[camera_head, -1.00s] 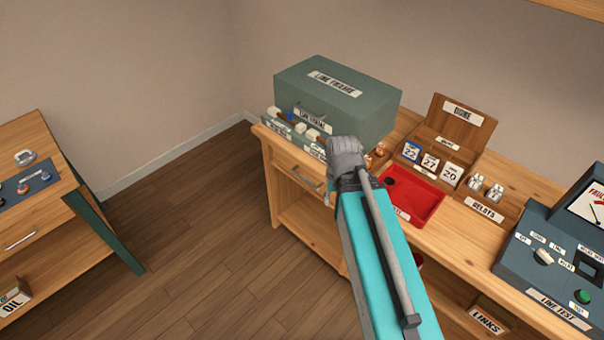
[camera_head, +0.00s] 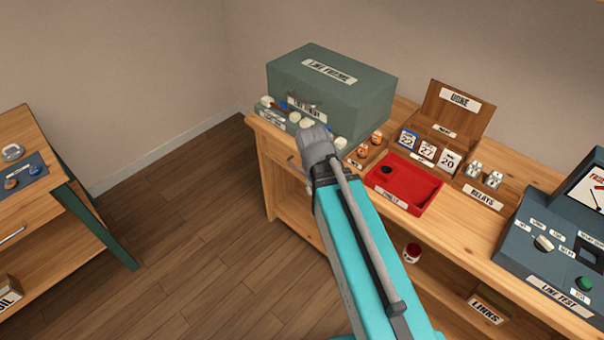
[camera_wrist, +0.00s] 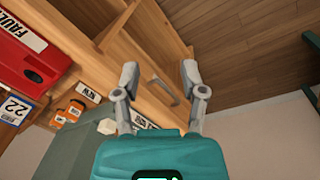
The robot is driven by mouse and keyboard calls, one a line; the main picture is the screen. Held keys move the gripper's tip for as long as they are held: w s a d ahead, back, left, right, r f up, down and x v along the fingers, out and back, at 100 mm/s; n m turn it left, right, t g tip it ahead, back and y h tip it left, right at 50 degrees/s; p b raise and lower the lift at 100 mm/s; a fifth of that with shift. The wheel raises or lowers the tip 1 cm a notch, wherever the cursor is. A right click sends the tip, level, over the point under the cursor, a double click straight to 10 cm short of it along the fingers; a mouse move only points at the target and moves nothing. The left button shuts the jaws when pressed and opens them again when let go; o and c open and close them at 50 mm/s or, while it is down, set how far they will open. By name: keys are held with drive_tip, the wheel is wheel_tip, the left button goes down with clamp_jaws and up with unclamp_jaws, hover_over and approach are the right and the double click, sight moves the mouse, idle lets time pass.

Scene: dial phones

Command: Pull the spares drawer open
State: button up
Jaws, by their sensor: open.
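A wooden drawer (camera_head: 275,150) is in the front of the right-hand bench, under the green box, and looks shut. Its grey bar handle (camera_head: 295,166) is partly beside my arm in the head view. In the wrist view the handle (camera_wrist: 165,93) shows between my open fingers, seemingly beyond them; contact cannot be told. My gripper (camera_wrist: 159,70) is open and empty, in front of the drawer side of the bench. In the head view my wrist hides the fingertips. I see no readable "spares" label on the drawer.
A green box (camera_head: 330,85) stands on the bench top with small parts at its front. A red tray (camera_head: 405,185), relay holder (camera_head: 478,190) and line tester (camera_head: 555,255) stand to the right. Another bench (camera_head: 40,210) is at left, with open floor between.

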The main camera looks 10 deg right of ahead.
drive_tip(key=w+f+n+t+h+b, duration=0.1)
drive_tip(key=w+f+h+b, duration=0.2)
drive_tip(key=w+f+b, duration=0.35)
drive_tip(key=n+t+h+b, duration=0.6)
drive_tip(key=t+h+b, duration=0.2)
drive_tip(key=b, duration=1.8)
approach(300, 169)
drive_tip(key=s+a, duration=0.2)
drive_tip(key=a, duration=0.1)
drive_tip(key=shift+w+a, duration=0.1)
drive_tip(key=shift+w, duration=0.1)
drive_tip(key=shift+f, duration=0.1)
drive_tip(key=b+x, duration=0.2)
drive_tip(key=x, duration=1.2)
drive_tip(key=shift+b, duration=0.35)
drive_tip(key=shift+s, duration=0.1)
